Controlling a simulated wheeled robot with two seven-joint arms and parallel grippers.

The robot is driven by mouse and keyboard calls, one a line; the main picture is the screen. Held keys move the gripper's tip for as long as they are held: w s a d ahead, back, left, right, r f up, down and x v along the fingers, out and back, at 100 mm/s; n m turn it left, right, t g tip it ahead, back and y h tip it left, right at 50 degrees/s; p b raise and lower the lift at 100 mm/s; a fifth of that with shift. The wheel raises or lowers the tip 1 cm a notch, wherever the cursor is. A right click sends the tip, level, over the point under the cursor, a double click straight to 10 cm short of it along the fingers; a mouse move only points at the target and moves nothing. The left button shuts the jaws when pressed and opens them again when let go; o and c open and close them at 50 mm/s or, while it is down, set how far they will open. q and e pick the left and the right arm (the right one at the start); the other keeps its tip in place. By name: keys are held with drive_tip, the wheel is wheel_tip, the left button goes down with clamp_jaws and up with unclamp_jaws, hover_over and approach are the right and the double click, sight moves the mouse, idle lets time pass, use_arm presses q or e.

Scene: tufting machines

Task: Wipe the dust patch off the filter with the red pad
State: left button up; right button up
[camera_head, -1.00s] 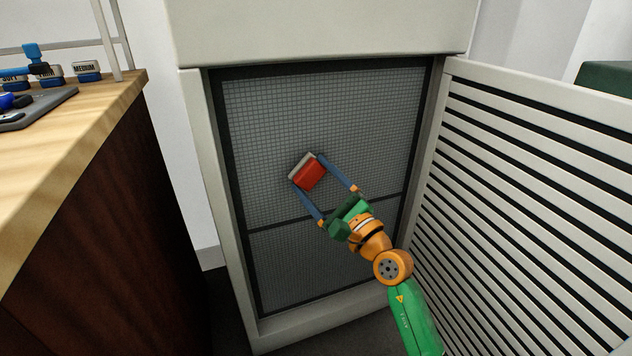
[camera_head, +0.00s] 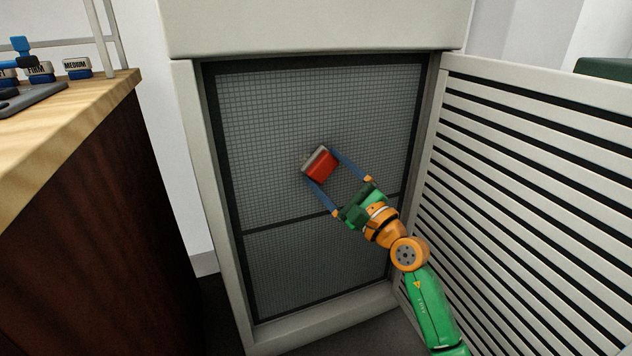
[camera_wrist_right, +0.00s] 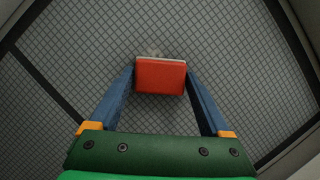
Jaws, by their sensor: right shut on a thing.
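The red pad (camera_head: 320,165) is a red block with a pale face turned to the filter. My right gripper (camera_head: 320,165) is shut on it, with one blue finger on each side; the pad also shows between the fingers in the right wrist view (camera_wrist_right: 160,76). The filter (camera_head: 270,110) is a grey mesh panel in a dark frame inside the cabinet. The pad is at the upper mesh section; I cannot tell whether it touches. A small pale smudge, perhaps the dust patch (camera_wrist_right: 153,52), shows just beyond the pad's edge in the wrist view. My left gripper is not in view.
The slatted cabinet door (camera_head: 530,200) stands open on the right, close to my right arm. The cabinet's pale frame (camera_head: 210,200) borders the filter. A wooden-topped bench (camera_head: 60,130) on the left carries labelled blocks (camera_head: 77,68) and a grey tray (camera_head: 30,98).

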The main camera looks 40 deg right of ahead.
drive_tip(key=shift+w+d+r, duration=0.1)
drive_tip(key=a+p, duration=0.2)
drive_tip(key=p, duration=0.1)
drive_tip(key=shift+w+a+r, duration=0.25)
drive_tip(key=shift+w+a, duration=0.1)
drive_tip(key=shift+a, duration=0.05)
drive_tip(key=shift+w+a+f, duration=0.1)
drive_tip(key=shift+a+f, duration=0.05)
drive_tip(key=shift+a, duration=0.35)
drive_tip(key=shift+f, duration=0.1)
drive_tip(key=shift+s+a+p, duration=0.2)
drive_tip(key=shift+s+p, duration=0.1)
drive_tip(key=shift+p, duration=0.2)
drive_tip(key=s, duration=0.2)
drive_tip(key=s+a+p, duration=0.1)
drive_tip(key=s, duration=0.2)
drive_tip(key=shift+a, duration=0.15)
